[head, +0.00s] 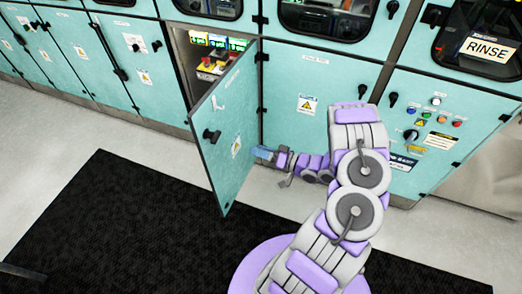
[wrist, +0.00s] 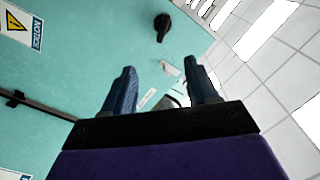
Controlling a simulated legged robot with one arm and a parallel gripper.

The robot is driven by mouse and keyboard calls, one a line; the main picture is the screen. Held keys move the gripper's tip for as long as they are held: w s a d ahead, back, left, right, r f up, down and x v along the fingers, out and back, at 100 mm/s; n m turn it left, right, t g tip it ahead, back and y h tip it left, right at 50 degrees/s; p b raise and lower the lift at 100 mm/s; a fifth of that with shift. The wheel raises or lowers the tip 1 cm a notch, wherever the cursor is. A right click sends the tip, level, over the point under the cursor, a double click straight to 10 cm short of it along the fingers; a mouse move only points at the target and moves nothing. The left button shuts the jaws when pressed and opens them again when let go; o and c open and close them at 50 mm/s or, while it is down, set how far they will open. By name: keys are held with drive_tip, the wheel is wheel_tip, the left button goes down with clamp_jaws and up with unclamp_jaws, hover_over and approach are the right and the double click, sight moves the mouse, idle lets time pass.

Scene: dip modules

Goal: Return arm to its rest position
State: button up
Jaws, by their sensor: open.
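My purple and grey arm reaches forward from my base in the head view. My gripper (head: 264,153) is at its far end, close to the lower right side of an open teal cabinet door (head: 226,135). In the wrist view the two dark blue fingers of my gripper (wrist: 162,90) stand apart with nothing held between them. A teal panel with a black knob (wrist: 162,27) lies beyond the fingers. I cannot tell from the views whether a finger touches the door.
The open door swings out over the black floor mat (head: 110,220). The open compartment (head: 208,55) holds lit displays and red and yellow parts. A control panel with coloured buttons (head: 437,115) is right of my arm. Pale floor (head: 50,140) is clear at left.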

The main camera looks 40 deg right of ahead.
drive_tip(key=shift+a, duration=0.55)
drive_tip(key=shift+d, duration=0.1)
